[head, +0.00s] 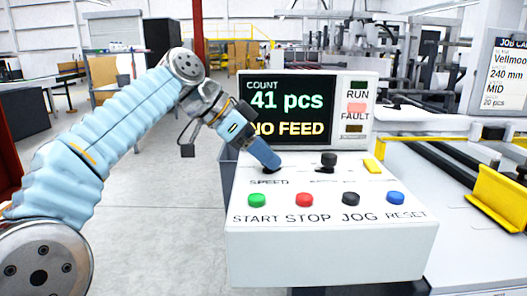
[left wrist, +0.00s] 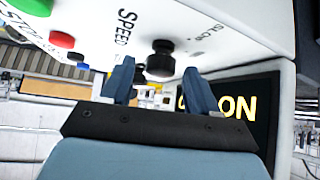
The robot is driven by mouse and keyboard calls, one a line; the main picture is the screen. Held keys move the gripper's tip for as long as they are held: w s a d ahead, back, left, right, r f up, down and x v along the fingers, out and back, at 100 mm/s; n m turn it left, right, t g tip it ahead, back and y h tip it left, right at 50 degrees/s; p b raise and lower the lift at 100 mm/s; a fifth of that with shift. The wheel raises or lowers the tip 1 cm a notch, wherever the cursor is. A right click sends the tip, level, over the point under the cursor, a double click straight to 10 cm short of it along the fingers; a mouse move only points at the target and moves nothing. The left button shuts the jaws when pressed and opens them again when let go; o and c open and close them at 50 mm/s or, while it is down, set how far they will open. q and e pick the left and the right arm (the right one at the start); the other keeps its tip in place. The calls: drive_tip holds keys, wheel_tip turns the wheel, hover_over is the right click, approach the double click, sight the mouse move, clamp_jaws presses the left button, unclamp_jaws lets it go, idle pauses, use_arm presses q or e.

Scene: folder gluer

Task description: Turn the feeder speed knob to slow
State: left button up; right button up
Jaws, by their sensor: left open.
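The black feeder speed knob (left wrist: 160,58) stands on the white control panel (head: 330,245), beside the printed words SPEED and SLOW in the left wrist view. In the head view it is mostly hidden behind my left gripper (head: 267,160), above the SPEED label. My left gripper (left wrist: 158,72) is open, its two blue fingers on either side of the knob in the picture. Gaps show between the knob and both fingers; I cannot tell how deep the tips reach. My right gripper is in neither view.
A second black knob (head: 328,159) and a yellow switch (head: 373,166) are to the right. Green, red, black and blue buttons line the front. The display (head: 290,108) behind reads 41 pcs and NO FEED. Open floor lies left of the panel.

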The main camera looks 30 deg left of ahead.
use_arm(q)
drive_tip(key=shift+w+f, duration=0.1)
drive_tip(key=shift+f, duration=0.05)
drive_tip(key=shift+c, duration=0.3)
drive_tip(key=c, duration=1)
